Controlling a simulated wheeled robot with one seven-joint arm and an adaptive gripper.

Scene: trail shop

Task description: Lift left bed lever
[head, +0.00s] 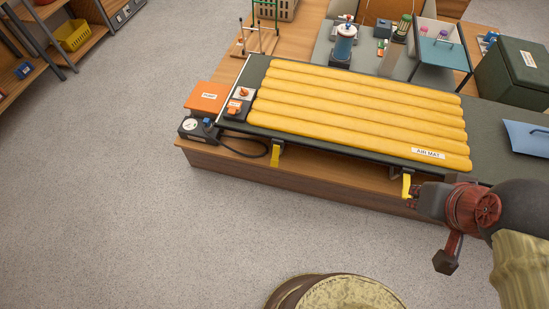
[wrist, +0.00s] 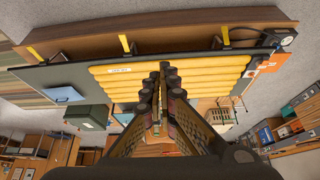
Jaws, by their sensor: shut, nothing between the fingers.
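A bed with a dark green frame (head: 340,157) carries a ribbed yellow air mat (head: 350,105). Two yellow levers hang at its near long side. The left lever (head: 275,155) is near the gauge and hose, pointing downward, with nothing touching it; it shows at upper right in the wrist view (wrist: 225,34). The right lever (head: 406,184) is beside my gripper in the head view, and shows further left in the wrist view (wrist: 124,43). My gripper (wrist: 161,72) is shut and empty, its fingers seen against the mat. Contact with the right lever cannot be told.
An orange box (head: 208,97) and a pump with a round gauge (head: 193,125) stand at the bed's left end, with a black hose. A wooden ledge (head: 320,185) runs under the levers. A blue panel (head: 525,136) lies on the right. The grey floor in front is mostly clear.

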